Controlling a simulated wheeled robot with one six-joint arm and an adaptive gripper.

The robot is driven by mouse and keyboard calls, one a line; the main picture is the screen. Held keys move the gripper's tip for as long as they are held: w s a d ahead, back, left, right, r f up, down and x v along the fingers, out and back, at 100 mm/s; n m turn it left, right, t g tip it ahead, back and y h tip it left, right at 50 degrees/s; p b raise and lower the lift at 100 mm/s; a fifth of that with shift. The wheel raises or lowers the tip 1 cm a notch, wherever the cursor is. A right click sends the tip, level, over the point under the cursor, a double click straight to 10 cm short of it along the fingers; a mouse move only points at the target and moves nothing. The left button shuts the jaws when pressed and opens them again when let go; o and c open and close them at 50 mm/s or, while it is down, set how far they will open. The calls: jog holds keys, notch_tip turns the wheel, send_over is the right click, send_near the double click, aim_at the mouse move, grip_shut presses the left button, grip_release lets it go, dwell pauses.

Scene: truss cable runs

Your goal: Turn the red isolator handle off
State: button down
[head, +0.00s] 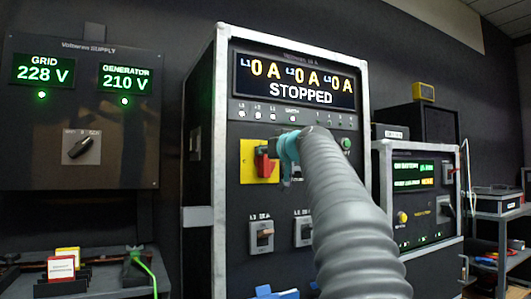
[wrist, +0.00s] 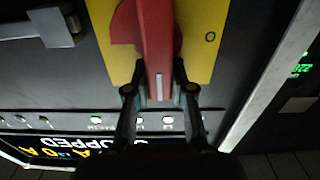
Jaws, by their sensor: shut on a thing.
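The red isolator handle (head: 266,166) sits on a yellow plate (head: 246,161) on the front of the middle cabinet. In the wrist view the red handle (wrist: 157,38) stands vertical in the picture, with a white line on its end. The yellow plate (wrist: 206,40) shows behind it with an O mark to the right of the handle. My gripper (wrist: 159,88) has one finger on each side of the handle's end and is shut on it. In the head view my grey arm and teal gripper (head: 288,152) cover the right part of the handle and plate.
The middle cabinet's display (head: 294,80) reads 0 A three times and STOPPED. Small breaker switches (head: 263,236) sit below the handle. A supply panel (head: 82,115) with a black rotary knob (head: 80,148) is at left, another cabinet (head: 418,205) at right.

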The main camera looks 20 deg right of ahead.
aim_at(253, 162)
jog(key=shift+w+f, duration=0.15)
jog(key=shift+f, duration=0.3)
jog(key=n+b, duration=0.2)
jog(key=n, duration=0.1)
jog(key=a+n+b, duration=0.1)
jog(key=shift+f, duration=0.35)
jog(key=n+b, duration=0.1)
jog(key=n, duration=0.1)
jog(key=n+b, duration=0.1)
jog(key=n, duration=0.1)
jog(key=a+n+b, duration=0.1)
jog(key=shift+f+n, duration=0.35)
jog(key=shift+n, duration=0.05)
jog(key=n+b, duration=0.1)
jog(key=n, duration=0.1)
jog(key=f+n+b, duration=0.1)
jog(key=n, duration=0.1)
jog(key=shift+a, duration=0.15)
jog(key=n, duration=0.3)
jog(key=shift+f+b, duration=0.15)
jog(key=shift+b, duration=0.25)
jog(key=shift+n, duration=0.5)
